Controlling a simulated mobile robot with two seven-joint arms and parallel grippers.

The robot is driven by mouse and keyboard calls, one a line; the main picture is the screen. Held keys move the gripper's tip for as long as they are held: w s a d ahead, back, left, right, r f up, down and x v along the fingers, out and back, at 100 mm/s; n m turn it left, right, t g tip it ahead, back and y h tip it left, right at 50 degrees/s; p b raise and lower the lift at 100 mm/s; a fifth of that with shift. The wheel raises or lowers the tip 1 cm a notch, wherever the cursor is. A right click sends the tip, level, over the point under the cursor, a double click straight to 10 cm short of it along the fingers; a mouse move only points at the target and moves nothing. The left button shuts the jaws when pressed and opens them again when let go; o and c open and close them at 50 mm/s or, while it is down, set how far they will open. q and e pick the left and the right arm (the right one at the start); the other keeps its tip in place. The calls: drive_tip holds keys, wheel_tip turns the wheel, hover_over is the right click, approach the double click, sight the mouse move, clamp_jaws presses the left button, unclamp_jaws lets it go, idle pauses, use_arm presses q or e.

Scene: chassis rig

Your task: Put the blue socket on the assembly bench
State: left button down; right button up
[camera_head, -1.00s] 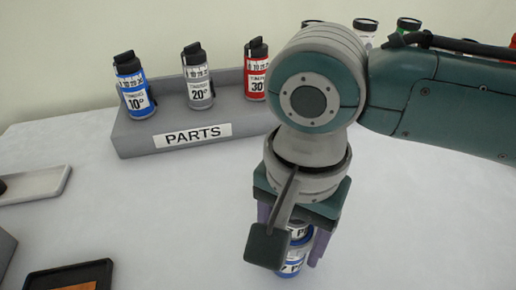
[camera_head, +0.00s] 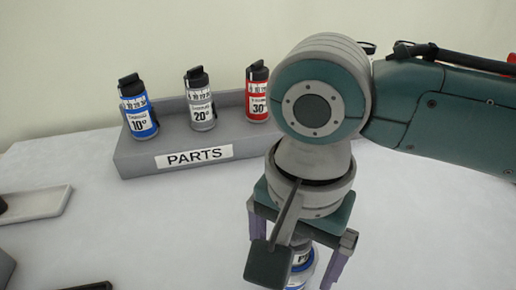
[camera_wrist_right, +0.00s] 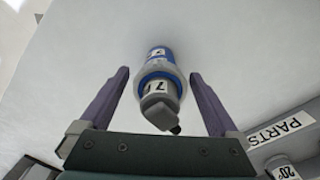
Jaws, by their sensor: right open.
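The blue socket (camera_head: 302,257), a blue-and-white cylinder with a grey top, stands on the white surface of the assembly bench (camera_head: 200,225). My right gripper (camera_head: 294,272) is above and around it, partly hiding it in the head view. In the right wrist view, the socket (camera_wrist_right: 159,58) sits between the fingers of the open gripper (camera_wrist_right: 160,76), with a gap on each side. Its label shows a 7. My left gripper is not in view.
A grey PARTS rack (camera_head: 140,155) at the back holds a blue 10° can (camera_head: 139,118), a grey 20° can (camera_head: 200,103) and a red 30° can (camera_head: 257,98). A pale tray (camera_head: 40,203) lies at the left. The bench between is clear.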

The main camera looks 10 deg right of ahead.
wheel_tip(320, 180, up, 10)
drive_tip(key=shift+r+p, duration=0.25)
drive_tip(key=shift+p, duration=0.75)
drive_tip(key=s+a+f+n+t+y, duration=0.2)
drive_tip(key=s+a+f+n+y, duration=0.15)
drive_tip(key=s+n, duration=0.2)
drive_tip(key=s+d+f+n+t+h, duration=0.1)
drive_tip(key=s+d+n, duration=0.4)
drive_tip(key=d, duration=0.7)
drive_tip(key=shift+s+d+f+t+h, duration=0.35)
drive_tip(key=shift+s+f+h, duration=0.15)
drive_tip(key=shift+s+h, duration=0.55)
drive_tip(key=shift+w, duration=0.1)
